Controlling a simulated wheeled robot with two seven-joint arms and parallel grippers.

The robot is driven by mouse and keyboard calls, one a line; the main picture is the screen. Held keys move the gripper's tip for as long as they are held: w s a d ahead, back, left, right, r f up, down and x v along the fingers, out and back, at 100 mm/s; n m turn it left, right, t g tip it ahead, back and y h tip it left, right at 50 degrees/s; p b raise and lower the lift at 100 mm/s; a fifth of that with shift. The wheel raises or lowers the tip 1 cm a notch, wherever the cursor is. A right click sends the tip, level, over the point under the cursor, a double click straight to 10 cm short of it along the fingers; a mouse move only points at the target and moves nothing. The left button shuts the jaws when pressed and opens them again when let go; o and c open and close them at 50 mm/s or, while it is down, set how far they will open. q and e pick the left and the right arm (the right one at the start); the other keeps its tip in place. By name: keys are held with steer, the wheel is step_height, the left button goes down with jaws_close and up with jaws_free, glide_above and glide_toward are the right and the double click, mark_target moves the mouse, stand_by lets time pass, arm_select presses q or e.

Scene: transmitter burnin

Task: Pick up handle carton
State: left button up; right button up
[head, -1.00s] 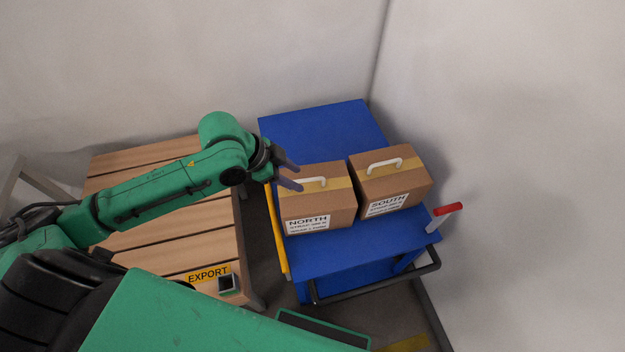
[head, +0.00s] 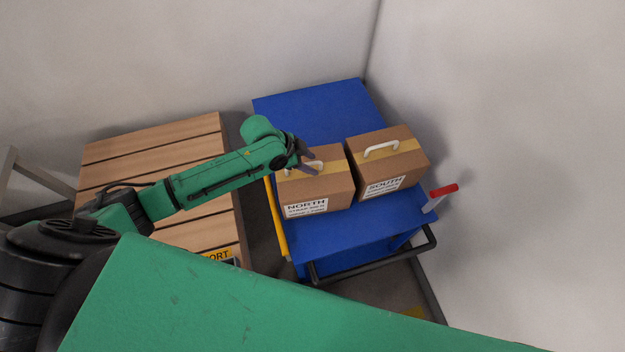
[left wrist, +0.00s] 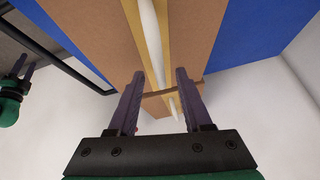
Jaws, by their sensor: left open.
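The NORTH carton (head: 327,188) is a brown box with yellow tape, a white label and a white handle (head: 318,165) on top. It stands on the blue cart, left of the similar SOUTH carton (head: 390,165). My left gripper (head: 311,160) is open at the NORTH carton's handle and hides part of it. In the left wrist view, the open left gripper (left wrist: 157,78) points at a carton top (left wrist: 105,22). The white handle (left wrist: 152,40) runs lengthwise between the finger lines; contact cannot be told. A second gripper, seemingly my right (left wrist: 21,68), shows small at the left edge.
The blue cart (head: 300,115) has free top behind the cartons, a dark push bar (head: 375,268) in front and a red-tipped lever (head: 442,191) at right. A slatted wooden table (head: 150,150) with a partly hidden EXPORT sign (head: 218,256) stands left. Walls close off the back and right.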

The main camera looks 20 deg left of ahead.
arm_select(q)
jaws_close()
steer(key=shift+w, duration=0.1)
stand_by(1.2)
steer(key=shift+w+r, duration=0.15)
steer(key=shift+w, duration=0.05)
